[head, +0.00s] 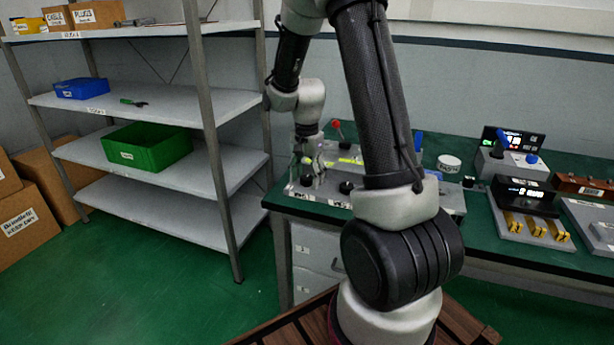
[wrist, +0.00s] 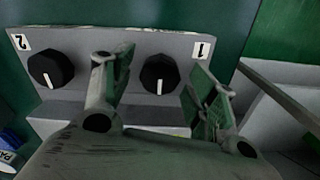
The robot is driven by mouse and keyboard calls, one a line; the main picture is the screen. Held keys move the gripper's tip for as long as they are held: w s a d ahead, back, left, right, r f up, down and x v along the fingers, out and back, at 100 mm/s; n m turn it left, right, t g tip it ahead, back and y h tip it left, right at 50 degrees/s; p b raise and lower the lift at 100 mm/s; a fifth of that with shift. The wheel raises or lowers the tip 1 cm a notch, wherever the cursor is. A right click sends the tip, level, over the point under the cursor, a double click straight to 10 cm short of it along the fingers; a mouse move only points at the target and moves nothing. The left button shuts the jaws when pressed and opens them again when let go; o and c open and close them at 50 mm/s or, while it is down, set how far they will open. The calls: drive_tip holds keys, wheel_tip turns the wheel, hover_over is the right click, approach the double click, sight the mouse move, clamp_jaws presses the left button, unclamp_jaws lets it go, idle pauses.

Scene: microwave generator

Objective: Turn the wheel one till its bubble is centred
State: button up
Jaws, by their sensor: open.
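Wheel one is a black faceted knob (wrist: 159,75) with a white mark, on a grey panel (wrist: 110,50) beside a label "1" (wrist: 203,49) in the wrist view. My gripper (wrist: 160,75) is open, with one finger on each side of this knob. Whether the fingers touch it I cannot tell. A second black knob (wrist: 50,69) with a label "2" (wrist: 22,42) sits to the left on the same panel. In the head view my gripper (head: 314,172) is small above the grey device (head: 322,195) on the green bench. I cannot make out a bubble in either view.
A display box (head: 512,160) with a blue lever, a black readout box (head: 524,194) and a white round container (head: 449,163) stand on the bench (head: 487,240) to the right. A shelf (head: 150,210) with a green bin (head: 147,147) stands at left.

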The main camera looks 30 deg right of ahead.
drive_tip(key=shift+c, duration=0.5)
drive_tip(key=c, duration=0.9)
drive_tip(key=shift+c, duration=0.2)
drive_tip(key=shift+n, duration=0.4)
drive_tip(key=n, duration=1.4)
drive_tip(key=shift+a+n, duration=0.1)
drive_tip(key=shift+n, duration=2.4)
